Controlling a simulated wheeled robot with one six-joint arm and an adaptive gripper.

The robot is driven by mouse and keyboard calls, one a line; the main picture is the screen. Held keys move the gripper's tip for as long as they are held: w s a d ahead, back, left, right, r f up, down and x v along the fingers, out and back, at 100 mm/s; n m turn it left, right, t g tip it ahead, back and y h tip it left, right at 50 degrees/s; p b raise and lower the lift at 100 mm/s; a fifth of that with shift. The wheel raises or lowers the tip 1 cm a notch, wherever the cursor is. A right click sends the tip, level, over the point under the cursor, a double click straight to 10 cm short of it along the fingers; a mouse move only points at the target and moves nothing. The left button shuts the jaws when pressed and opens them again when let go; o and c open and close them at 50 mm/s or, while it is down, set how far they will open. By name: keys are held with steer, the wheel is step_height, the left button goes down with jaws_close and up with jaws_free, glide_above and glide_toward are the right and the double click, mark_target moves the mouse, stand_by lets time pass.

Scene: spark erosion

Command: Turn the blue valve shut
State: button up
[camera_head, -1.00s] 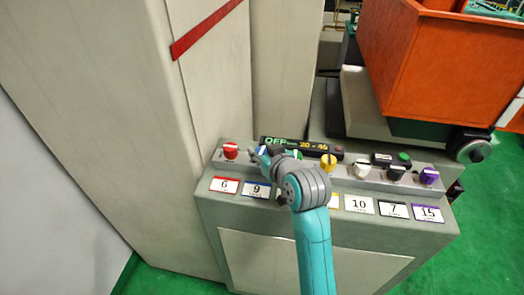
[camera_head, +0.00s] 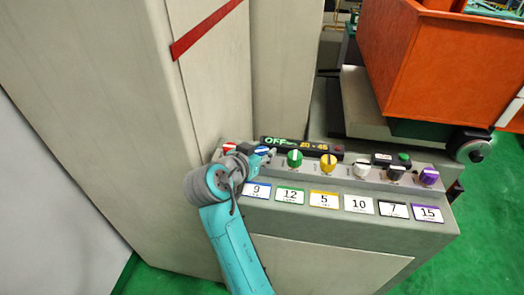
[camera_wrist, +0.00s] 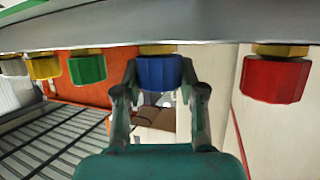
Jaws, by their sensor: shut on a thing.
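The blue valve (camera_head: 262,150) is a round knob on the sloped panel, second from the left, and partly hidden by my gripper in the head view. In the wrist view the blue valve (camera_wrist: 160,74) sits between the two fingers of my gripper (camera_wrist: 159,82), one finger on each side. My gripper is shut on it. In the head view my gripper (camera_head: 254,152) reaches it from the left, with the wrist beside the knob. A white mark shows on the knob, but its exact angle is hard to tell.
The red knob (camera_head: 229,147) is left of the blue one, partly covered by my arm. The green knob (camera_head: 294,158) and yellow knob (camera_head: 328,162) are to the right, with several more beyond. A display (camera_head: 300,146) stands behind. A tall cabinet (camera_head: 95,120) rises at left.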

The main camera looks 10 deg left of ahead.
steer(key=m+g+h, duration=0.3)
steer(key=m+h, duration=0.1)
steer(key=m, duration=0.1)
steer(key=shift+h, duration=0.4)
steer(key=shift+g, duration=0.3)
steer(key=shift+f, duration=0.1)
steer(key=o, duration=1.2)
steer(key=shift+c, duration=0.2)
steer(key=v, duration=1.2)
steer(key=shift+f, duration=0.15)
steer(key=shift+a, duration=0.1)
